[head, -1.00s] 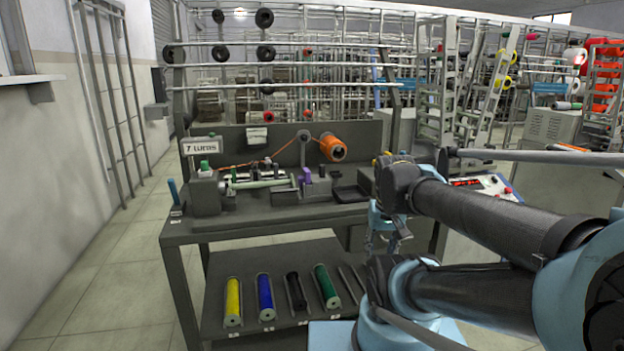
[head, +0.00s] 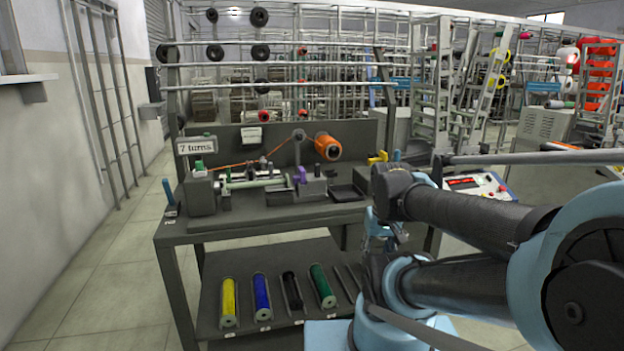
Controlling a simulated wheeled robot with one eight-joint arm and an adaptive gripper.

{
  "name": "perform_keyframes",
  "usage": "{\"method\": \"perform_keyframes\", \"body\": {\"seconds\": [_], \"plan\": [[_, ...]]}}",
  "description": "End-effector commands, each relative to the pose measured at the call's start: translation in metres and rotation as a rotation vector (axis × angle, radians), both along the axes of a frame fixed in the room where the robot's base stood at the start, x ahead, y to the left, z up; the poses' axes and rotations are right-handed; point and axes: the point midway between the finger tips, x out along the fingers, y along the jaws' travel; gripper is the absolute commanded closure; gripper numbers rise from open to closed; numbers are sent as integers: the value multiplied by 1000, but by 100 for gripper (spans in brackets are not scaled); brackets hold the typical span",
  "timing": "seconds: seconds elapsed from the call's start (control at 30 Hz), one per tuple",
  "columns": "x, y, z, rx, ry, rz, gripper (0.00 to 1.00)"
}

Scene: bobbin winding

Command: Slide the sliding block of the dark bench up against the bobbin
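The dark bench (head: 345,212) stands left of my arm. On it, a pale green bobbin (head: 256,183) lies level, its left end near the dark headstock (head: 200,196). The dark sliding block (head: 313,187), with a purple lever (head: 300,175), sits just right of the bobbin. I cannot tell whether they touch. My folded arm is at the right, over the bench's right end in the picture. The part around my gripper (head: 396,234) is small, dark and partly hidden by my arm links, so its fingers are unclear. It is well away from the block.
An orange thread spool (head: 328,147) on the back panel feeds thread leftward. A "7 turns." sign (head: 196,146) stands at the left. A dark tray (head: 346,193) lies right of the block. Yellow, blue, black and green rolls fill the lower shelf (head: 245,325). A control panel (head: 470,183) stands behind my arm.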

Motion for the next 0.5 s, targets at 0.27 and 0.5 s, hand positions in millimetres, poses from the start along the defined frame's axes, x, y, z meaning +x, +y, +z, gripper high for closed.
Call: {"method": "perform_keyframes", "body": {"seconds": [0.27, 0.5], "plan": [[0, 0, 0, 0, 0, 0, 60], [-5, 1, 11, 8, -8, -23, 99]]}}
